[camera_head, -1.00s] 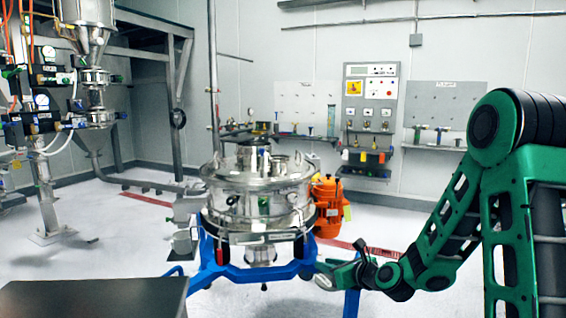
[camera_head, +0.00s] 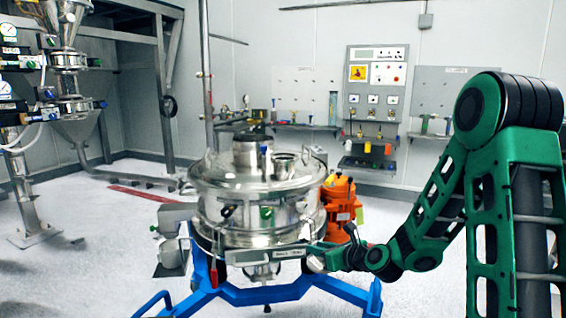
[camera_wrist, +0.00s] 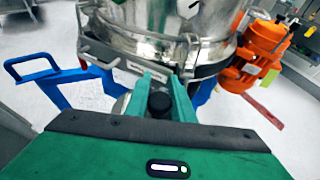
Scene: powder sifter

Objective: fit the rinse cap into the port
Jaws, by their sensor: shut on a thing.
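My gripper (camera_head: 332,258) is low at the sifter's front right, its fingers pointing left. In the wrist view its green fingers (camera_wrist: 160,92) are shut on a dark round knob, which I take to be part of the rinse cap (camera_wrist: 160,105). A silvery rounded part shows beside the fingers, and at the gripper's tip in the head view is a pale metal piece (camera_head: 316,263). The steel sifter (camera_head: 258,208) stands upright on a blue frame. Its lid carries a short open-topped tube (camera_head: 285,163), possibly the port, well above my gripper; which opening is the port I cannot tell for certain.
The blue frame (camera_head: 265,294) spreads its legs below the sifter. An orange motor (camera_head: 339,200) is close on its right. Steel piping with gauges (camera_head: 70,85) stands at the left. A control panel (camera_head: 376,90) hangs on the back wall. The floor at left is open.

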